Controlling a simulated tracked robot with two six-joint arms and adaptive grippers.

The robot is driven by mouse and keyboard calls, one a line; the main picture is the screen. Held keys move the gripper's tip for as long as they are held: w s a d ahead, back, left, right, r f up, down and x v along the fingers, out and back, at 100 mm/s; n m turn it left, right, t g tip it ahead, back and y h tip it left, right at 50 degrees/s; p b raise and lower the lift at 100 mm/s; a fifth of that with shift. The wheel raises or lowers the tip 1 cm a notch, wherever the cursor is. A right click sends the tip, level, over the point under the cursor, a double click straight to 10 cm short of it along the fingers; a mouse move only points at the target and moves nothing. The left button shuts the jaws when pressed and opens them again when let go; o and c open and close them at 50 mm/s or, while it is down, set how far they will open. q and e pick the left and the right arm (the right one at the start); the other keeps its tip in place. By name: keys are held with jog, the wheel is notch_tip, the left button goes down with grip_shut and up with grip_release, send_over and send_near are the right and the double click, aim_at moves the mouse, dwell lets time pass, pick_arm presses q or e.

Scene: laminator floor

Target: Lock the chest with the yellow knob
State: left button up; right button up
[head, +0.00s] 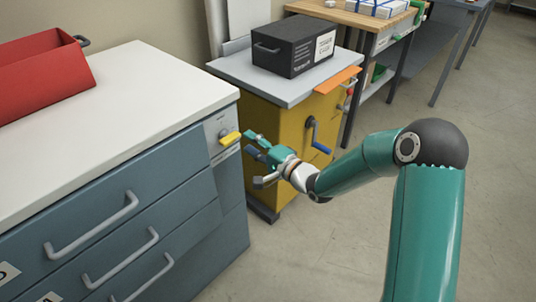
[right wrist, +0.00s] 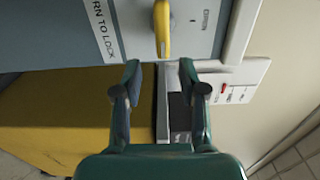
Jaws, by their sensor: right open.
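The chest (head: 190,175) is blue-grey with several drawers and a white top. Its yellow knob (head: 230,138) sits on a grey plate at the upper corner of its right side. In the right wrist view the yellow knob (right wrist: 162,28) is a narrow bar, cut off by the top edge, beside a printed "OPEN" mark and a "TO LOCK" label (right wrist: 102,30). My right gripper (head: 250,143) is open and empty, just right of the knob and apart from it. Its two fingertips (right wrist: 160,72) point at the knob, one to each side. My left gripper is not in view.
A yellow cabinet (head: 270,118) with a grey top, a black box (head: 293,50) and a blue crank handle (head: 320,146) stands behind my right gripper. A red bin (head: 45,75) lies on the chest top. A wooden bench (head: 350,17) is farther back. The floor at right is clear.

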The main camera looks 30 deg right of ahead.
jog(key=v, duration=0.6)
jog(key=shift+s, duration=0.4)
jog(key=s+a+f+n+g, duration=0.1)
jog(key=s+a+f+g, duration=0.2)
jog(key=a+f, duration=0.55)
jog(key=s+a+f+g, duration=0.2)
jog(key=a+f+g, duration=0.25)
jog(key=f, duration=0.65)
jog(key=s+a+f+n+g+h, duration=0.1)
jog(key=s+f+n+g, duration=0.4)
jog(key=s, duration=0.5)
jog(key=s+f+n+g+h, duration=0.1)
jog(key=s+f+n+g, duration=0.35)
jog(key=s+f, duration=0.45)
notch_tip(320, 180, up, 25)
jog(key=s+n+p, duration=0.1)
jog(key=p, duration=2.2)
jog(key=shift+a+f+n+t, duration=0.25)
jog(key=shift+n+t, duration=0.05)
jog(key=shift+n, duration=0.05)
